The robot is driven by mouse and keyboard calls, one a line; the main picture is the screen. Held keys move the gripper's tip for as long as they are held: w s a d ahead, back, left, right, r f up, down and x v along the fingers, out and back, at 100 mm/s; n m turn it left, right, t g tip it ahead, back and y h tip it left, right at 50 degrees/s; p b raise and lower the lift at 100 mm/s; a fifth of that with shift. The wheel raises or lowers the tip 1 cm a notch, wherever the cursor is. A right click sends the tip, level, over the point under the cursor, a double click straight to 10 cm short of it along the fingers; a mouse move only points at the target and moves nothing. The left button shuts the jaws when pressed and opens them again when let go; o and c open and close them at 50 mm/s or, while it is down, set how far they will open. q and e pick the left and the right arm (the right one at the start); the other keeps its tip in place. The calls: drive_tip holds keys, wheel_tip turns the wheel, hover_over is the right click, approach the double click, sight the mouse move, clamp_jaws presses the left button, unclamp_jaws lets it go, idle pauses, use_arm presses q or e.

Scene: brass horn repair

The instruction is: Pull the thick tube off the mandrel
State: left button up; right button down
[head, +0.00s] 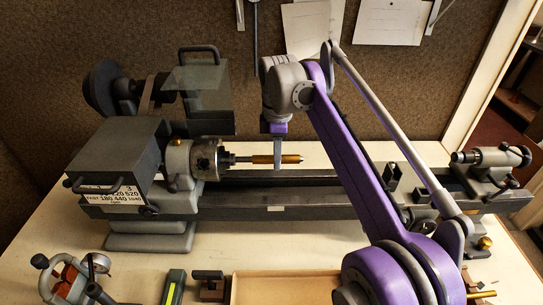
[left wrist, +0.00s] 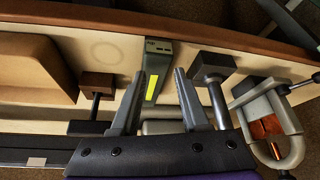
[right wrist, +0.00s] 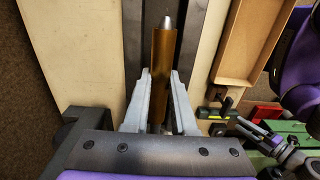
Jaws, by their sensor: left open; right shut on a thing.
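The thick brass tube (head: 291,159) sits on the mandrel (head: 243,159), which sticks out to the right from the lathe chuck (head: 207,158). The tube lies level above the lathe bed. My right gripper (head: 278,163) comes down from above and is shut on the tube. In the right wrist view the tube (right wrist: 163,50) runs between the two fingers (right wrist: 162,82), and the mandrel's pale tip (right wrist: 168,21) shows beyond the tube's far end. My left gripper (left wrist: 159,74) is open and empty over the front of the bench. I cannot make it out in the head view.
The headstock (head: 115,150) stands left and the tailstock (head: 490,165) far right on the bed (head: 300,203). A wooden tray (head: 240,288), a green-and-yellow tool (head: 174,286) and a clamp-like tool with red parts (head: 65,283) are along the front. Bed space right of the tube looks clear.

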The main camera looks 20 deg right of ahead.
use_arm(q)
drive_tip(key=shift+r, duration=0.15)
drive_tip(key=shift+w+r+p, duration=0.2)
drive_tip(key=shift+r+p, duration=0.25)
use_arm(e)
drive_tip(key=s+d, duration=0.2)
drive_tip(key=d, duration=0.6)
drive_tip(key=s+d, duration=0.2)
drive_tip(key=d, duration=0.6)
drive_tip(key=shift+s, duration=0.35)
idle(1.0)
drive_tip(key=shift+d, duration=0.1)
use_arm(q)
drive_tip(key=shift+w+r+p, duration=0.3)
drive_tip(key=shift+r+p, duration=0.2)
drive_tip(key=shift+r, duration=0.25)
drive_tip(key=shift+w+r+p, duration=0.3)
drive_tip(key=shift+r+p, duration=0.2)
drive_tip(key=shift+r, duration=0.2)
use_arm(e)
drive_tip(key=s+a+r, duration=0.1)
drive_tip(key=s+r, duration=0.3)
drive_tip(key=r, duration=0.1)
drive_tip(key=shift+s+a, duration=0.2)
drive_tip(key=shift+s, duration=0.2)
use_arm(q)
drive_tip(key=shift+s, duration=0.15)
use_arm(e)
drive_tip(key=shift+s+f, duration=0.1)
